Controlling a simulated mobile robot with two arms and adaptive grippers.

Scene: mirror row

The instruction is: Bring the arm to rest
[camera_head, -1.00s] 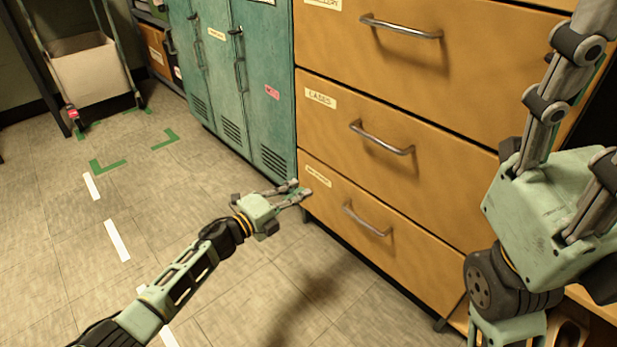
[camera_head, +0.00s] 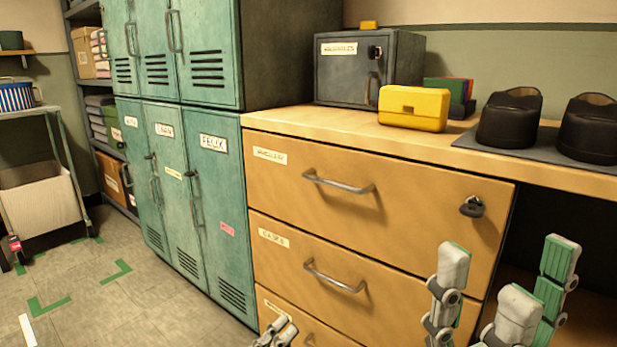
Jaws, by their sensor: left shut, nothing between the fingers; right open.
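My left gripper (camera_head: 277,332) shows only as its finger ends at the bottom edge of the head view, in front of the lowest drawer. It is shut and holds nothing. My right gripper (camera_head: 507,272) stands at the lower right with its fingers pointing up, spread apart and empty. It shows in front of the drawer unit's right side and the dark space beside it. Both arms behind the grippers are out of the picture.
Green lockers (camera_head: 180,180) and a cart (camera_head: 42,200) are left. Floor (camera_head: 100,310) at left is clear.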

